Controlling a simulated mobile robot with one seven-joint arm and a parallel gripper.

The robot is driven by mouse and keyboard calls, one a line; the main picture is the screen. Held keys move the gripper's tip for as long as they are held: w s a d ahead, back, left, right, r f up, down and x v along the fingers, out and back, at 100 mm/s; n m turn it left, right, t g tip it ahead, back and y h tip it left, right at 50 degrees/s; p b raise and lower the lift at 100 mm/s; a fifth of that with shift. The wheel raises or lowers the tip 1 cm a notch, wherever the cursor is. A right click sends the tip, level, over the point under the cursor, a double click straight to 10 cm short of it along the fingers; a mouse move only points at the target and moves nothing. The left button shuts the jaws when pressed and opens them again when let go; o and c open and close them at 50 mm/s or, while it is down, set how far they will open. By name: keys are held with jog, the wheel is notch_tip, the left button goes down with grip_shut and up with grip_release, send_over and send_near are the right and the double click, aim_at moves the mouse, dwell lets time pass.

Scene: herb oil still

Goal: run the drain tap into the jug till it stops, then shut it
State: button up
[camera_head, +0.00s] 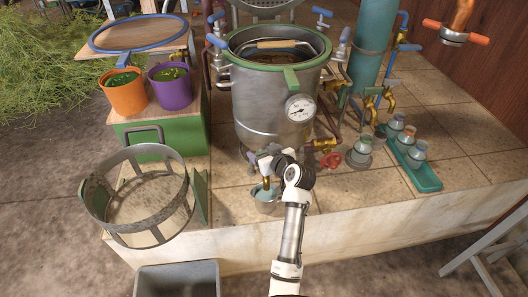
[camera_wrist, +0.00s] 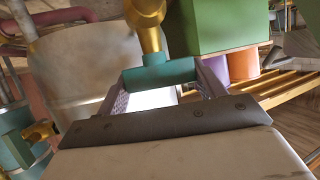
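The steel still pot (camera_head: 262,108) with a green rim stands on the tiled bench. The brass drain tap (camera_head: 266,182) is low at its front, with its spout over a small metal jug (camera_head: 265,205). Something blue-green shows inside the jug; its level is unclear. In the wrist view, the tap's brass body (camera_wrist: 146,14) rises above a teal handle (camera_wrist: 160,75). My gripper (camera_wrist: 158,70) is at this handle, fingers wide apart and one at each side. I cannot tell whether they touch it. In the head view, my wrist hides most of the handle.
A red valve wheel (camera_head: 330,160) is right of my wrist. A teal tray (camera_head: 415,176) with small jars lies further right. A round metal basket (camera_head: 140,220) stands left, with a grey bin (camera_head: 178,282) below. Orange (camera_head: 126,96) and purple (camera_head: 172,92) pots stand behind.

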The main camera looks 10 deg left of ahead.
jog(key=shift+c, duration=0.6)
jog(key=shift+a+r+m+t+h+p, duration=0.15)
jog(key=shift+m+t+h+p, duration=0.45)
jog(key=shift+m+h+p, duration=0.3)
jog(key=shift+m+t+h+p, duration=0.7)
jog(key=shift+m+h+p, duration=0.4)
jog(key=shift+m+h, duration=0.3)
jog(key=shift+f, duration=0.2)
jog(key=o, duration=1)
jog(key=shift+c, duration=0.2)
jog(key=b+v, duration=0.3)
jog(key=v, duration=1.1)
jog(key=shift+f, duration=0.1)
